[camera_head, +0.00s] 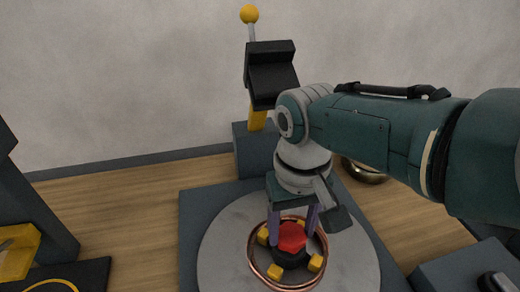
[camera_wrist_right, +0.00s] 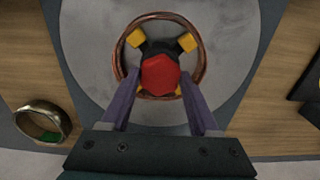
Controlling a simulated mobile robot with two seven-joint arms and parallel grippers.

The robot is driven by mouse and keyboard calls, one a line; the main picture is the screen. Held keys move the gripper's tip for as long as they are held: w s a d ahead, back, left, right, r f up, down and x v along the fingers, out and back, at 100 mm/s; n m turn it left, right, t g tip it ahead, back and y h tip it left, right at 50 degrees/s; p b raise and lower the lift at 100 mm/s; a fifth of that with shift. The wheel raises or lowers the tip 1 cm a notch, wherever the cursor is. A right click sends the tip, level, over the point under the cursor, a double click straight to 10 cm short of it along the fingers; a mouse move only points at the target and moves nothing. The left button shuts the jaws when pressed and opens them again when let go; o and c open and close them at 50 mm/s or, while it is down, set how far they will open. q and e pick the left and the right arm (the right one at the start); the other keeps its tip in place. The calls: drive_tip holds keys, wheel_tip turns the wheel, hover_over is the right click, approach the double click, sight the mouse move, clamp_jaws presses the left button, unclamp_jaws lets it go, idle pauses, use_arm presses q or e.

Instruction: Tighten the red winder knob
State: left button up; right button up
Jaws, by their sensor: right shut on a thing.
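The red winder knob (camera_head: 292,237) sits at the centre of the winder, on a black hub with yellow blocks around it. A copper coil (camera_head: 255,265) lies around the hub on a round grey plate (camera_head: 225,250). My right gripper (camera_head: 293,228) reaches down from above with its purple fingers on either side of the knob. In the right wrist view the knob (camera_wrist_right: 160,76) lies between the fingertips, and the gripper (camera_wrist_right: 160,85) is shut on it. The copper coil (camera_wrist_right: 200,75) rings the hub there too. My left gripper is not in view.
A lever with a yellow ball (camera_head: 249,14) and black head stands behind the plate. A brass ring (camera_head: 363,172) lies behind my right arm; it also shows in the wrist view (camera_wrist_right: 40,108). A dark frame with a yellow part (camera_head: 18,250) stands at left. Bare wood lies between.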

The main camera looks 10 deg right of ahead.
sight(291, 234)
drive_tip(key=m, duration=0.5)
drive_tip(key=shift+a+r, duration=0.1)
idle(0.4)
drive_tip(key=o, duration=1.4)
wheel_tip(291, 234, up, 10)
drive_tip(key=p, duration=0.7)
drive_tip(key=shift+p, duration=0.3)
